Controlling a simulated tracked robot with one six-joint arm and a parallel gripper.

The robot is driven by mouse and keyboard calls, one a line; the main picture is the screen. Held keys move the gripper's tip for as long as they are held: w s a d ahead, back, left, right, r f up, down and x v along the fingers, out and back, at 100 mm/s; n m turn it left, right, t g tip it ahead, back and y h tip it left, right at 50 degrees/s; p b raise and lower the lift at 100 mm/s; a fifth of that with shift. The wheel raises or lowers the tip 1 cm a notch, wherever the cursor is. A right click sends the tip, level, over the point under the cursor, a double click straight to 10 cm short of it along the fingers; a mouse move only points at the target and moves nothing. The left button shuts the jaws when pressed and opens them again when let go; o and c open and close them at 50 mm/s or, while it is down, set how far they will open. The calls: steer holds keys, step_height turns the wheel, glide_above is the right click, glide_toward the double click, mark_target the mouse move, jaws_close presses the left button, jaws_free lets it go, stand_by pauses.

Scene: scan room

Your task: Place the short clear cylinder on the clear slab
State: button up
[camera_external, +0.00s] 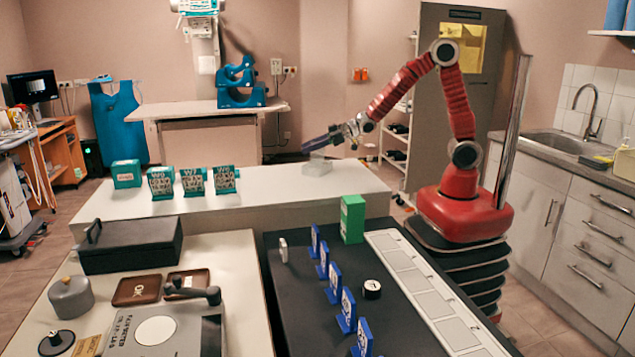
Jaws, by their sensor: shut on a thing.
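The clear slab (317,169) is a pale, see-through block on the white counter. My gripper (308,146) is just above the slab, its dark fingers pointing left and slightly down. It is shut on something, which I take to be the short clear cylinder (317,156). The cylinder is faint and small here, low under the fingers and close over the slab's top. I cannot tell whether it touches the slab.
Several teal holders (194,181) and a green box (126,174) stand left on the white counter (270,200). In front, a black bench (300,300) holds blue stands (334,275) and a tall green box (352,219). The counter around the slab is clear.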

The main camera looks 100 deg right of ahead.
steer(key=o, duration=1.3)
steer(key=shift+f, duration=0.1)
steer(key=shift+v, duration=6.05)
